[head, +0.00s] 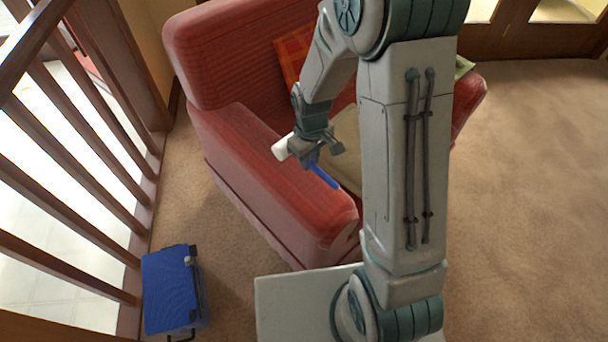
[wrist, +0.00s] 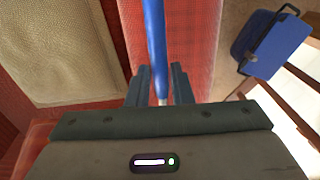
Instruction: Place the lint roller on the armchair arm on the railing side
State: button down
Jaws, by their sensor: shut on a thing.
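The lint roller has a white roll (head: 284,146) and a blue handle (head: 323,176). My gripper (head: 312,160) is shut on it, and the blue handle (wrist: 154,45) also shows between the fingers in the wrist view. The red armchair (head: 222,60) stands in the middle of the head view. Its arm on the railing side (head: 240,150) lies under the held roller; in the wrist view this arm (wrist: 188,40) runs below the handle. I cannot tell whether the roller touches the arm. The white roll is hidden in the wrist view.
A wooden railing (head: 85,185) runs along the left. A blue case (head: 173,290) stands on the carpet between railing and chair. An orange plaid cushion (head: 292,55) leans on the chair back, and a beige cushion (head: 346,140) lies on the seat. Open carpet (head: 540,190) is at right.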

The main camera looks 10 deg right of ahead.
aim_at(305, 183)
jog(key=shift+s+a+f, duration=0.75)
jog(key=shift+s, duration=0.05)
jog(key=shift+f+b, duration=0.4)
jog(key=shift+f, duration=1.45)
jog(key=shift+f, duration=0.1)
jog(key=shift+f, duration=0.15)
jog(key=c, duration=1.3)
grip_release()
jog(key=shift+r, duration=0.25)
